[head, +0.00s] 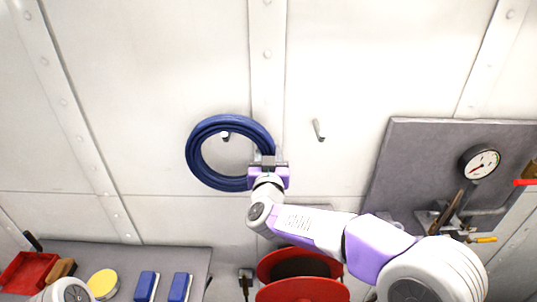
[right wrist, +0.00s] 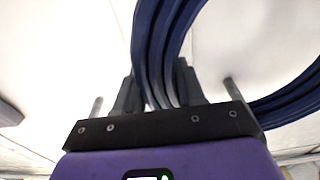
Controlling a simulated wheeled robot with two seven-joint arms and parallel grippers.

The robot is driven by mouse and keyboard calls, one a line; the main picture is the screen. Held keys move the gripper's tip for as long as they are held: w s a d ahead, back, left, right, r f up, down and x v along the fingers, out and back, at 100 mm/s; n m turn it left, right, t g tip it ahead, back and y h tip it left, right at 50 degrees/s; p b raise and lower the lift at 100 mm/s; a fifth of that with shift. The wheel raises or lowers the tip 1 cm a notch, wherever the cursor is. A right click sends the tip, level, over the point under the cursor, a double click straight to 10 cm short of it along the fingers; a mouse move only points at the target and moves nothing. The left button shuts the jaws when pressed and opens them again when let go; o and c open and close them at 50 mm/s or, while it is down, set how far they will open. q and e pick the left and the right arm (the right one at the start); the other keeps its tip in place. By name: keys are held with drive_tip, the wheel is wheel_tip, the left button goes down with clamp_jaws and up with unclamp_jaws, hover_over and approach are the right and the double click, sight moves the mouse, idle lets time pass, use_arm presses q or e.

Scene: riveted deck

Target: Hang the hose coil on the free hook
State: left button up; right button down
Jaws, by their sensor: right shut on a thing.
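The hose coil (head: 196,156) is a dark blue ring held up in front of the pale wall. My right gripper (head: 268,161) is shut on its lower right side. In the right wrist view the coil (right wrist: 168,45) passes between the two fingers (right wrist: 160,92). One metal hook (head: 225,135) shows through the coil's opening, close under its upper inner edge. I cannot tell whether the coil rests on it or hangs in front of it. A second hook (head: 319,130), to the right, is bare. My left gripper is out of view.
A grey panel (head: 415,150) with a pressure gauge (head: 480,162) and tools stands at the right. Red reels (head: 303,291) are below my right arm. A grey bench (head: 195,255) at lower left holds a red tray (head: 25,272), yellow tin (head: 103,283) and blue blocks (head: 146,286).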

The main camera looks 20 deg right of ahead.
drive_tip(key=shift+r, duration=0.1)
drive_tip(key=c, duration=0.6)
unclamp_jaws()
